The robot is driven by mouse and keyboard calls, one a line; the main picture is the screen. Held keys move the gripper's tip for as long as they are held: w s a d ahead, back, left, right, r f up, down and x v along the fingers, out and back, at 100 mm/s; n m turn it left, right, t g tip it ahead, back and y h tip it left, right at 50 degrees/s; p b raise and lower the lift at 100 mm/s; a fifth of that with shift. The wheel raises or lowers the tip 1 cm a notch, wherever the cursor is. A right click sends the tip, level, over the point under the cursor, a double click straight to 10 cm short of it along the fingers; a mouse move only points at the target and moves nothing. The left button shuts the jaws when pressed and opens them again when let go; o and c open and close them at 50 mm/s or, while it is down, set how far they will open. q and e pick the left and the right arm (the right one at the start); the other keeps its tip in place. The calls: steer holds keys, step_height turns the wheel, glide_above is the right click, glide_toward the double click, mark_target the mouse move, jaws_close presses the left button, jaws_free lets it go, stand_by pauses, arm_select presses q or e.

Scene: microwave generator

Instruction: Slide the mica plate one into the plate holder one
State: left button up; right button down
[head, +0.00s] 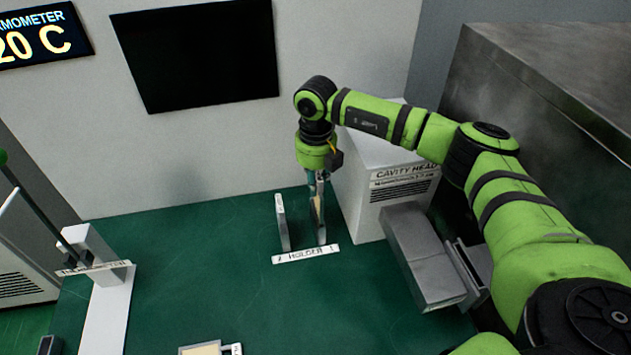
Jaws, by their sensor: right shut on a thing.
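My right gripper (318,182) points down above the right side of the plate holder and is shut on a thin beige plate, apparently the mica plate (316,209). The plate is upright and seen nearly edge-on. The plate holder has a pale upright on the left (282,222) and another on the right, with a white label reading "HOLDER" (306,254) at its front. The held plate is beside or against the right upright; I cannot tell whether it is in a slot. My left gripper is not in view.
The white cavity head box (385,185) stands close right of the holder, with a grey metal duct (422,258) in front of it. A beige plate in a pale frame (201,349) shows at the bottom edge. The green table (220,280) is clear left of the holder.

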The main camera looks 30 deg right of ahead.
mark_target(316, 204)
steer(key=shift+f+b, duration=3)
steer(key=shift+f, duration=0.9)
stand_by(0.6)
steer(key=c, duration=1.1)
jaws_free()
step_height(316, 204, up, 12)
steer(key=shift+s+r, duration=0.1)
